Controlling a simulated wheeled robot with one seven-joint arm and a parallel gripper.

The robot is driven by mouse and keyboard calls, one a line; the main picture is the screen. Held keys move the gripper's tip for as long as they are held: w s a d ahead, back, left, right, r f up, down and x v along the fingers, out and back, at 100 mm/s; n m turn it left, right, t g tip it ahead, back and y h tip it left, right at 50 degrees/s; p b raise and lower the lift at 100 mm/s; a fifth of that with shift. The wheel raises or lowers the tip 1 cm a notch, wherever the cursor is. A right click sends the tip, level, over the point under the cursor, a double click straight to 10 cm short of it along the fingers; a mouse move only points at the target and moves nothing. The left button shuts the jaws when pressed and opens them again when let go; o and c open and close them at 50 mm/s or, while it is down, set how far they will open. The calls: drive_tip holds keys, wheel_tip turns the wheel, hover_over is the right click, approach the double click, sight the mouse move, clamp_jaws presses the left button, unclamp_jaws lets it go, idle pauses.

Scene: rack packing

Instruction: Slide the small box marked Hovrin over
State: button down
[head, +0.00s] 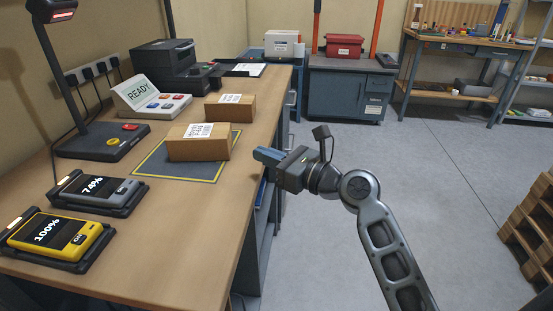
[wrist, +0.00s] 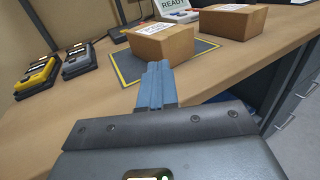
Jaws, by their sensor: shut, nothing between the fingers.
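Two small brown boxes with white labels are on the wooden bench. The nearer box (head: 199,148) sits on a dark mat (head: 192,174) with a yellow border; the wrist view also shows this box (wrist: 163,45). The farther box (head: 230,111) stands on bare wood beyond the mat and shows at the top of the wrist view (wrist: 232,24). The label print is too small to read, so I cannot tell which is marked Hovrin. My gripper (head: 260,156) is shut and empty near the bench's right edge, apart from the nearer box; its blue fingers (wrist: 157,83) point toward it.
A yellow device (head: 50,233) and a grey device (head: 95,189) sit in docks at the near left. A lamp stand (head: 103,141), a READY panel (head: 150,100) and a dark printer (head: 165,65) line the back. Bare wood lies in front of the mat.

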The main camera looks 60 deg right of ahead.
sight(227, 140)
drive_tip(key=w, duration=0.5)
drive_tip(key=w+d, duration=0.1)
drive_tip(key=w, duration=0.2)
drive_tip(key=shift+w, duration=0.1)
drive_tip(key=shift+w+d+r+p, duration=0.1)
drive_tip(key=shift+w+r+p, duration=0.1)
drive_tip(key=shift+w+p, duration=0.6)
drive_tip(key=shift+w+f+p, duration=0.2)
drive_tip(key=shift+w+p, duration=0.05)
drive_tip(key=shift+p, duration=0.05)
